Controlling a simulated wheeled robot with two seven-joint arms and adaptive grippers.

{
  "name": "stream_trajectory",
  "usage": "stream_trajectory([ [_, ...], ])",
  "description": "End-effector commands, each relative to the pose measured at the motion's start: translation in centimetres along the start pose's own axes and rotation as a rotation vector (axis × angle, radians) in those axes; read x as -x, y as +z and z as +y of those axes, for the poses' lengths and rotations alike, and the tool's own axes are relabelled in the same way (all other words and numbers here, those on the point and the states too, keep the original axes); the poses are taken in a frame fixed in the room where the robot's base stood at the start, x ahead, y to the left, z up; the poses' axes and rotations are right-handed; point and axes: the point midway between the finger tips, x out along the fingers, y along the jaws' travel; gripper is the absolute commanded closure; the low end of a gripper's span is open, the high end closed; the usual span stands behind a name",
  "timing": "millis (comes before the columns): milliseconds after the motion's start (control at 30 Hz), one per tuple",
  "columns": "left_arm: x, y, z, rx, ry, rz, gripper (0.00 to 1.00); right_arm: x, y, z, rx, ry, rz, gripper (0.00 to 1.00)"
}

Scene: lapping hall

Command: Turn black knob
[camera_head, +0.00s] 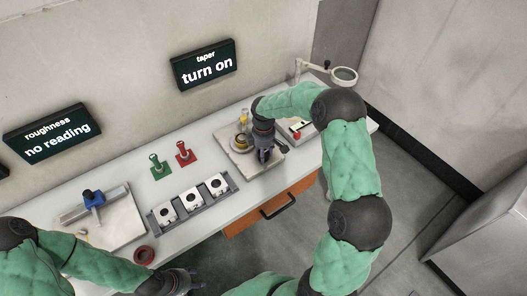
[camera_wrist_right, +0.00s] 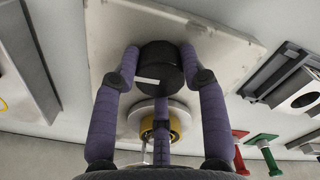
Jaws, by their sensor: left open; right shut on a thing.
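The black knob (camera_wrist_right: 158,58), a dark cylinder with a white mark line, sits on a pale stone plate (camera_wrist_right: 110,20) in the right wrist view. My right gripper (camera_wrist_right: 158,76) has its purple-grey fingers shut around the knob. In the head view, my right gripper (camera_head: 265,155) is over the same plate (camera_head: 275,162), and the gripper mostly hides the knob. A round white disc with a yellow ring (camera_wrist_right: 160,118) stands next to the knob. My left gripper (camera_head: 190,281) is open and empty at the bottom, off the table's front edge.
Signs on the wall read "taper turn on" (camera_head: 206,66) and "roughness no reading" (camera_head: 50,134). Green (camera_head: 158,166) and red (camera_head: 184,152) stands, a rack (camera_head: 165,222) of white blocks, a red ring (camera_head: 144,255) and a blue-topped gauge (camera_head: 93,198) stand left of the plate. A magnifier lamp (camera_head: 343,75) is behind.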

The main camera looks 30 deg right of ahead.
Motion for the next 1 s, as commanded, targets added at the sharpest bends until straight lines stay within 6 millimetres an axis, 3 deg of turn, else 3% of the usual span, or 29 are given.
stream_trajectory([
  [1000, 0.37, 0.01, 0.13, 0.0, 0.0, 0.0, 0.49, -0.14, 0.01, -0.08, -0.963, -0.002, -0.002, 0.9],
])
